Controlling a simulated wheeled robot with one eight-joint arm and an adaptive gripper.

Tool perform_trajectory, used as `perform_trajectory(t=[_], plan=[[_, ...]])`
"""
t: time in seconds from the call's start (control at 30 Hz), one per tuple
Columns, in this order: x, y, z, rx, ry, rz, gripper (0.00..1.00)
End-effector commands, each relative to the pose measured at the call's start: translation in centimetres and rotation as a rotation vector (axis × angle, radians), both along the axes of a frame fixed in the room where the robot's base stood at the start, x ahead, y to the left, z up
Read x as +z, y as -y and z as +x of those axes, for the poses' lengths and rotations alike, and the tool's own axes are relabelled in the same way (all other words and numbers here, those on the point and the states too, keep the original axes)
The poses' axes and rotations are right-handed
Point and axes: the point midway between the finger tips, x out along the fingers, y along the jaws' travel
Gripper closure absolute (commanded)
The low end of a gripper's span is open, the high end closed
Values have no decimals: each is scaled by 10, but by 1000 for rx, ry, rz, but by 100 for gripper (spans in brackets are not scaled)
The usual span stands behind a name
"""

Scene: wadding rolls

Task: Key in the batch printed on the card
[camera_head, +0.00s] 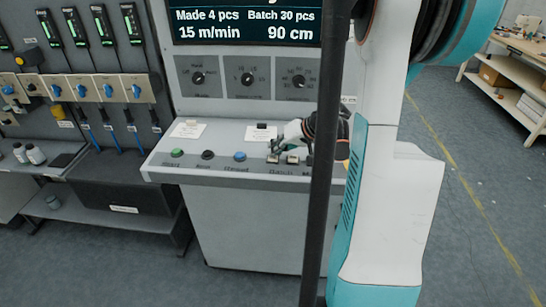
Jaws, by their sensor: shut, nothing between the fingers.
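The control console (215,172) stands in the middle, with a sloped panel of controls. Its display (246,24) reads Made 4 pcs, Batch 30 pcs, 15 m/min, 90 cm. One paper card (188,130) lies at the panel's left and another (262,134) near its middle; their print is too small to read. Green (177,153), black (208,155) and blue (240,156) buttons sit along the front. Two small controls (293,159) lie right of them. My gripper (276,147) is shut and empty, low over these controls; I cannot tell whether it touches one.
Three dials (247,79) sit below the display. A dark post and my white and teal arm hide the panel's right end. A rack with blue valves (110,88) stands at the left.

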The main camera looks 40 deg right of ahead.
Motion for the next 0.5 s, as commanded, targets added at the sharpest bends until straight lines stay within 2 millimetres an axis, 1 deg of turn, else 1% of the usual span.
perform_trajectory(t=[0.17,0.4,0.5], plan=[[4,0,0,1,-1,0,100],[16,0,0,1,-1,0,100],[17,0,0,0,0,0,100]])
